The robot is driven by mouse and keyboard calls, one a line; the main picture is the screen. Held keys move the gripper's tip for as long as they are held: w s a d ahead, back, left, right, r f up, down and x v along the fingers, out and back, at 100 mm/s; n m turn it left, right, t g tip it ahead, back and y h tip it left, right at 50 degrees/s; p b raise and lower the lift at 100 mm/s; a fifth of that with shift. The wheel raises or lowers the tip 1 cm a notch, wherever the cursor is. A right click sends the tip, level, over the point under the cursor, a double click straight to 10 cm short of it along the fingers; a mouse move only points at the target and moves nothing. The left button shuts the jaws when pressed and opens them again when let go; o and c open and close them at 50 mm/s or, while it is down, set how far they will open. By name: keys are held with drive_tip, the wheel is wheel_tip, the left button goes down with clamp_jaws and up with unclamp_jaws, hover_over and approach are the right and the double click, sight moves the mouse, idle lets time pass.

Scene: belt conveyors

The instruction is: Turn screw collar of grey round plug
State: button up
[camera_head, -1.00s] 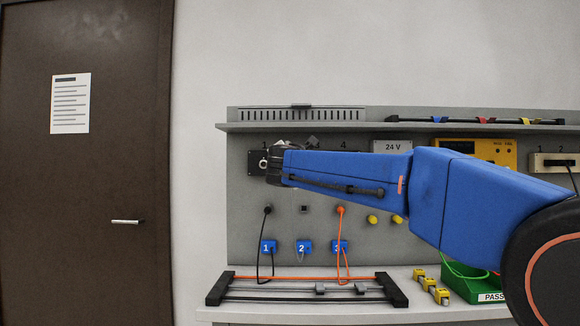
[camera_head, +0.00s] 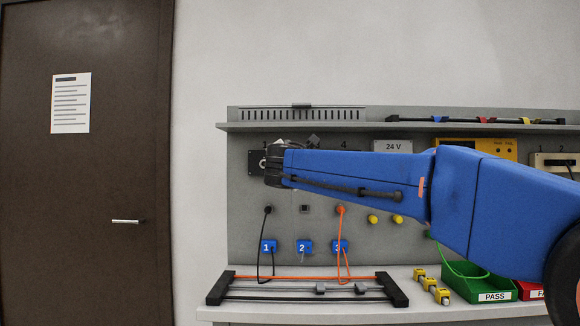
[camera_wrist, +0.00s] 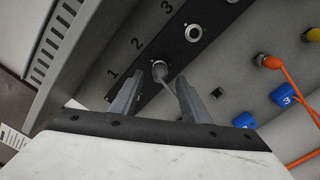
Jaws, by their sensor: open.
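The grey round plug (camera_wrist: 160,69) sits in the panel socket by the label 2 in the wrist view, with a thin grey cord running down from it. My gripper (camera_wrist: 161,80) is open, one finger on each side of the plug. I cannot tell whether the fingertips reach around the collar; neither finger clearly touches it. In the head view my gripper (camera_head: 272,165) is at the black socket strip (camera_head: 254,160), and my arm hides the plug there.
An empty socket (camera_wrist: 193,33) is beside the plug by label 3. An orange cable (camera_head: 343,240), blue numbered tags (camera_head: 304,246) and a rail frame (camera_head: 308,290) are below. A shelf (camera_head: 400,127) juts out above. A green PASS bin (camera_head: 478,283) stands right.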

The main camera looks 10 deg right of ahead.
drive_tip(key=v, duration=1.4)
drive_tip(key=shift+s, duration=0.1)
drive_tip(key=s+d+f+m+g, duration=0.3)
drive_tip(key=s+d+f+m, duration=0.15)
drive_tip(key=f, duration=0.45)
drive_tip(key=s+d+f+m+g, duration=0.25)
drive_tip(key=s+d+f, duration=0.25)
drive_tip(key=f, duration=0.4)
drive_tip(key=s+d+f+m+g, duration=0.3)
drive_tip(key=s+d+f+m, duration=0.15)
drive_tip(key=f, duration=0.45)
drive_tip(key=s+a+f+m+g+y, duration=0.1)
drive_tip(key=s+f+m+g+y, duration=0.3)
drive_tip(key=s+f+m, duration=0.6)
drive_tip(key=s+f, duration=0.8)
drive_tip(key=f, duration=0.4)
drive_tip(key=shift+a+y, duration=0.3)
drive_tip(key=shift+y, duration=0.1)
